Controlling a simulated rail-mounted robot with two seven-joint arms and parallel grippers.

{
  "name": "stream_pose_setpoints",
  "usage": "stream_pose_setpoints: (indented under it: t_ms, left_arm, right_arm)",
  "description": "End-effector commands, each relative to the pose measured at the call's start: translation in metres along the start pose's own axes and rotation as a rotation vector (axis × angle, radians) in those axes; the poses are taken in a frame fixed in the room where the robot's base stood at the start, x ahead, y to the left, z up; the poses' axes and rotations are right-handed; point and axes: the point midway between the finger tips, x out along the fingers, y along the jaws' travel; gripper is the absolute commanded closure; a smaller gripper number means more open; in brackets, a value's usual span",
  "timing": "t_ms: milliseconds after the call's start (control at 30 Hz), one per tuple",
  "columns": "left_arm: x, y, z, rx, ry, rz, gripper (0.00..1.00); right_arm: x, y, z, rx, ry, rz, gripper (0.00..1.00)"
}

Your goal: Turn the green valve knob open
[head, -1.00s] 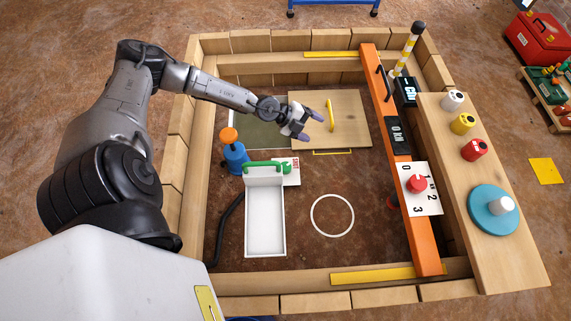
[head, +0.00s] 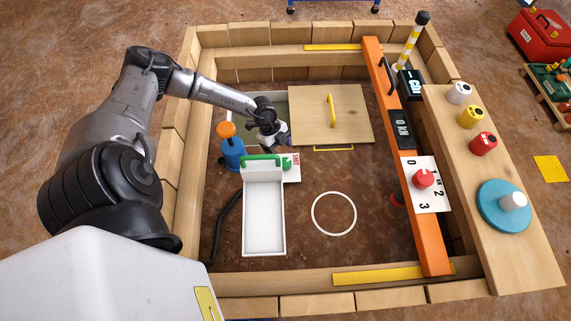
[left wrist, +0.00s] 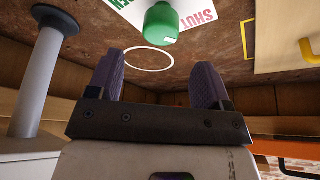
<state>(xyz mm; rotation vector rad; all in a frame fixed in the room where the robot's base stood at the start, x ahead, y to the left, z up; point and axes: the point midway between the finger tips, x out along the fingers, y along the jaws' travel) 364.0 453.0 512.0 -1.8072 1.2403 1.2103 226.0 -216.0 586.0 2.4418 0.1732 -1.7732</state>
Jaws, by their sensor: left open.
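The green valve knob (head: 287,163) sits on a white card (head: 293,174) beside the white tray. In the left wrist view, the green knob (left wrist: 161,24) is at the top centre, on the card with a red SHUT label (left wrist: 201,13) and partly seen green lettering. My left gripper (head: 272,147) is just behind the knob and the tray in the head view, and points down. In the left wrist view, its two purple fingers (left wrist: 157,82) are spread apart with nothing between them. The knob appears beyond the fingertips, apart from them. My right gripper is in neither view.
A white tray (head: 264,220) with a green handle (head: 261,158) stands close to the knob. A blue bottle-like body with an orange top (head: 226,130) is left of it. A wooden lid (head: 350,105) with a yellow handle lies right. A white ring (head: 334,214) marks clear floor.

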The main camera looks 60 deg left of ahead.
Motion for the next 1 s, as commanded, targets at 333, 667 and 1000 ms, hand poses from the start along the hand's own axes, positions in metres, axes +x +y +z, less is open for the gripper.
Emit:
stream_pose_setpoints:
  t_ms: [333,667,1000]
  left_arm:
    - [0.059,0.0,0.001,0.001,0.001,-0.001,0.27]
    - [0.074,-0.001,0.0,0.001,0.0,-0.003,0.27]
    - [0.075,-0.001,0.0,0.001,0.001,-0.002,0.32]
  right_arm:
    - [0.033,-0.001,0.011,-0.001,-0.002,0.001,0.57]
    - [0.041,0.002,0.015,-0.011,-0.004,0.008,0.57]
    - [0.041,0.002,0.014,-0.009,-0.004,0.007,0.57]
